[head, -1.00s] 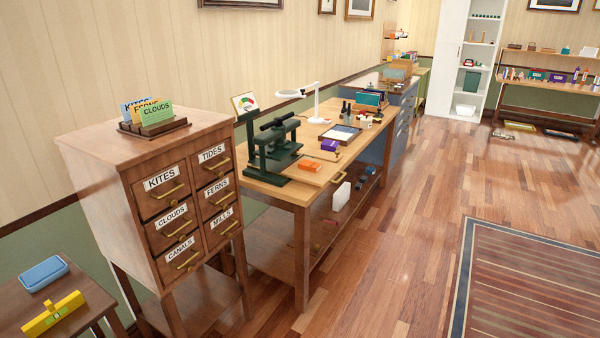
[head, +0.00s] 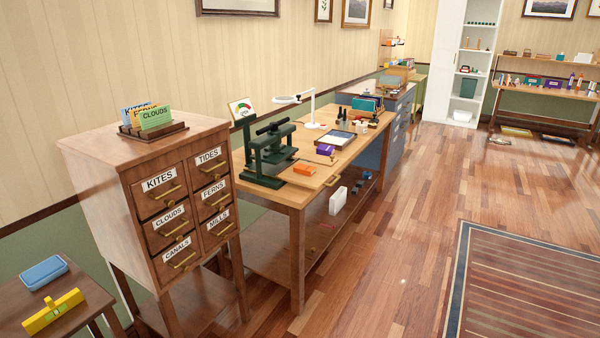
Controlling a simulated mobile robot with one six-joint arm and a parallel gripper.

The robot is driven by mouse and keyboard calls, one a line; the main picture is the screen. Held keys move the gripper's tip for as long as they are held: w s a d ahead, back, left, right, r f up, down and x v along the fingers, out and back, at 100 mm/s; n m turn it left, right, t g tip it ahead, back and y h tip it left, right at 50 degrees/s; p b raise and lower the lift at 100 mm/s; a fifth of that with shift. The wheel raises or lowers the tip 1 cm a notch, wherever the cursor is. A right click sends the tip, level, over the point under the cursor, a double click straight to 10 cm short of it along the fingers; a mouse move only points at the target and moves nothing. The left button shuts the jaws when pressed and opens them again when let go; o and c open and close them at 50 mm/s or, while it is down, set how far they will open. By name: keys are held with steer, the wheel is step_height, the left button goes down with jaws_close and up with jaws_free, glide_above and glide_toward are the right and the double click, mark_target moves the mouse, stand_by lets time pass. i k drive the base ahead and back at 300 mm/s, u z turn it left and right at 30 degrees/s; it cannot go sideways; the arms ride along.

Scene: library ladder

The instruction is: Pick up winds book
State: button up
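I cannot make out a book marked as winds in the head view. Small coloured, book-like items stand on the far table (head: 545,92) at the right, too small to read. Upright teal and dark items (head: 368,103) stand at the back of the wooden workbench (head: 345,158). My gripper does not show in the head view.
A wooden drawer cabinet (head: 130,175) with labelled drawers stands at the left, with a card holder (head: 153,132) on top. A side table (head: 75,325) is at lower left. A white shelf unit (head: 447,60) is at the back. The wooden floor (head: 400,230) and striped rug (head: 530,290) are clear.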

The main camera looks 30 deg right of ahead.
mark_target(309, 170)
steer(key=z, duration=0.1)
steer(key=i, duration=0.95)
steer(key=u, duration=0.05)
